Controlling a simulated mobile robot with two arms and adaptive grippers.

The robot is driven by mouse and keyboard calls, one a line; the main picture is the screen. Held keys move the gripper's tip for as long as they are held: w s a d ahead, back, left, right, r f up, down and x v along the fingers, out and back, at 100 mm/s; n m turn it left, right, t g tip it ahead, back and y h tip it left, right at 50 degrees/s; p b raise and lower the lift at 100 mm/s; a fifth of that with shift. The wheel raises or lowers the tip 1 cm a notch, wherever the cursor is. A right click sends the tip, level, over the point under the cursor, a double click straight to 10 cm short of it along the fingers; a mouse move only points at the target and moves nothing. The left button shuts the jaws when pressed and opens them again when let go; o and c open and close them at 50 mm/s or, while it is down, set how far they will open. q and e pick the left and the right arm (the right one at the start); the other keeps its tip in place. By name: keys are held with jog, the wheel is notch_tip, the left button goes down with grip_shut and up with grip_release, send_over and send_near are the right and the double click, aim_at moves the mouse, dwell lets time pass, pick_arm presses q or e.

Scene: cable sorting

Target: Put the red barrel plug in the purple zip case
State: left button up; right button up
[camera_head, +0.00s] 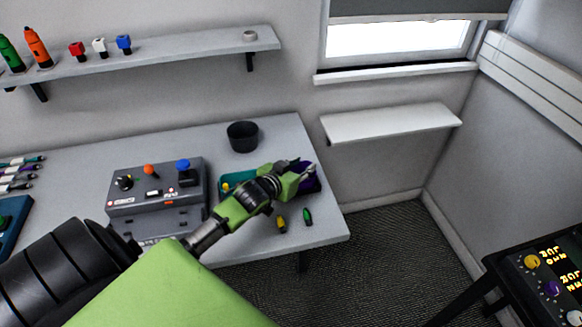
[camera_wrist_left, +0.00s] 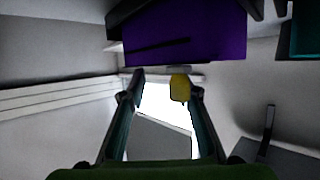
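The purple zip case (camera_head: 312,185) lies at the right end of the desk, partly hidden by my left gripper. It fills the top middle of the left wrist view (camera_wrist_left: 185,35). My left gripper (camera_head: 308,171) is over the case in the head view, its fingertips apart. In the left wrist view the two fingers (camera_wrist_left: 165,88) stand apart, with a small yellow piece (camera_wrist_left: 180,88) between them, nearer the right finger. I cannot tell whether it touches. My right gripper is not in view.
A teal case (camera_head: 228,182) sits left of the purple one. A yellow plug (camera_head: 281,224) and a green plug (camera_head: 307,215) lie in front. A black cup (camera_head: 242,136) and a grey control box (camera_head: 150,195) stand on the desk. A wall shelf (camera_head: 180,52) holds small coloured items.

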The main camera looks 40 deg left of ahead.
pick_arm(q)
jog(key=a+b+v, duration=0.1)
jog(key=v, duration=1.1)
jog(key=shift+d+b, duration=0.3)
jog(key=shift+d, duration=0.15)
jog(key=shift+s, duration=0.1)
